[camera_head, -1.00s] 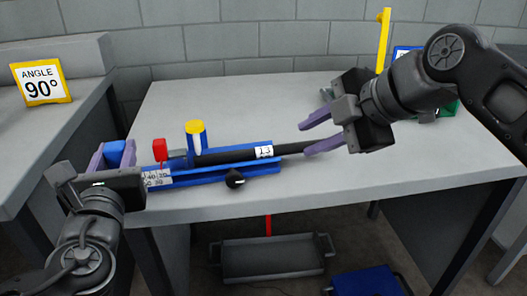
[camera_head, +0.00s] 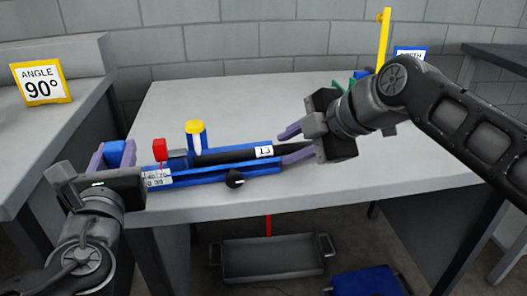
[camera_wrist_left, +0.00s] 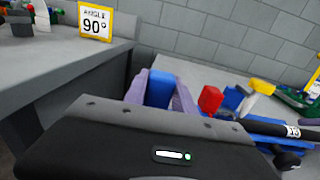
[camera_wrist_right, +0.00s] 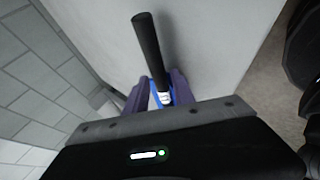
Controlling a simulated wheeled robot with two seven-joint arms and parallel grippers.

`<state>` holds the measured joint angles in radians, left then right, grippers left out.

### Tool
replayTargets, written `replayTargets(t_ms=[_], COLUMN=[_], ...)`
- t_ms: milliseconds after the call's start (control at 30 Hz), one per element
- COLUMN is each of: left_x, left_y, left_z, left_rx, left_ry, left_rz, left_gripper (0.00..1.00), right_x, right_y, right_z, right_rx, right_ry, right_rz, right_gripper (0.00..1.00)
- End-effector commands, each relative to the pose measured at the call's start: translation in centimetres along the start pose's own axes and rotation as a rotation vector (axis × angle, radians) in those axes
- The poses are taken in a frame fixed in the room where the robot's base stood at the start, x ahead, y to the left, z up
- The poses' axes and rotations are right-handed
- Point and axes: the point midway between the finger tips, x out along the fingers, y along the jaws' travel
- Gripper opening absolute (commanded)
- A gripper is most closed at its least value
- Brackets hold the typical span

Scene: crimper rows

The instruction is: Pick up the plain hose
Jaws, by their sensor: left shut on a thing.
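The plain hose (camera_head: 225,156) is a black rod lying along the blue fixture (camera_head: 215,178), with its free end sticking out to the right. A white tag reading 13 sits near the fixture's right end. My right gripper (camera_head: 283,149) is open at that end, with one purple finger on each side of the hose. In the right wrist view the hose (camera_wrist_right: 148,48) runs between the fingers, with a gap visible. My left gripper (camera_head: 113,156) is shut on a blue block (camera_wrist_left: 160,88) at the fixture's left end.
The fixture carries a red block (camera_head: 160,149), a yellow-topped post (camera_head: 194,128) and a black knob (camera_head: 234,179). The grey table (camera_head: 330,195) is clear in front. A 90° angle sign (camera_head: 42,83) stands at left. A yellow post (camera_head: 384,40) rises behind my right arm.

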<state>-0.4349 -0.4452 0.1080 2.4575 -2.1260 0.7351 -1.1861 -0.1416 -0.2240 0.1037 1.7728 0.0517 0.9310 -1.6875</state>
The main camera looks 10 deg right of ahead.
Motion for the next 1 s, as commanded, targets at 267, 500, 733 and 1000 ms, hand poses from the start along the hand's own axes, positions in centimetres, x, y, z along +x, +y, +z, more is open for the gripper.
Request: replayTargets(t_ms=[267, 500, 733, 1000], left_x=[0.00, 0.00, 0.00, 0.00], left_y=[-0.02, -0.02, -0.02, -0.02], left_z=[-0.01, -0.01, -0.02, -0.02], left_rx=[0.001, 0.001, 0.001, 0.001], left_ry=[0.000, 0.000, 0.000, 0.000], left_rz=[-0.001, -0.001, -0.001, 0.000], left_gripper=[0.00, 0.00, 0.00, 0.00], right_x=[-0.06, -0.07, -0.08, -0.08], right_y=[0.01, 0.02, 0.02, 0.01], right_z=[0.00, 0.00, 0.00, -0.01], right_rx=[0.000, 0.000, 0.000, 0.000], right_ry=[0.000, 0.000, 0.000, 0.000], right_rz=[0.001, 0.001, 0.001, 0.001], right_gripper=[0.30, 0.30, 0.12, 0.00])
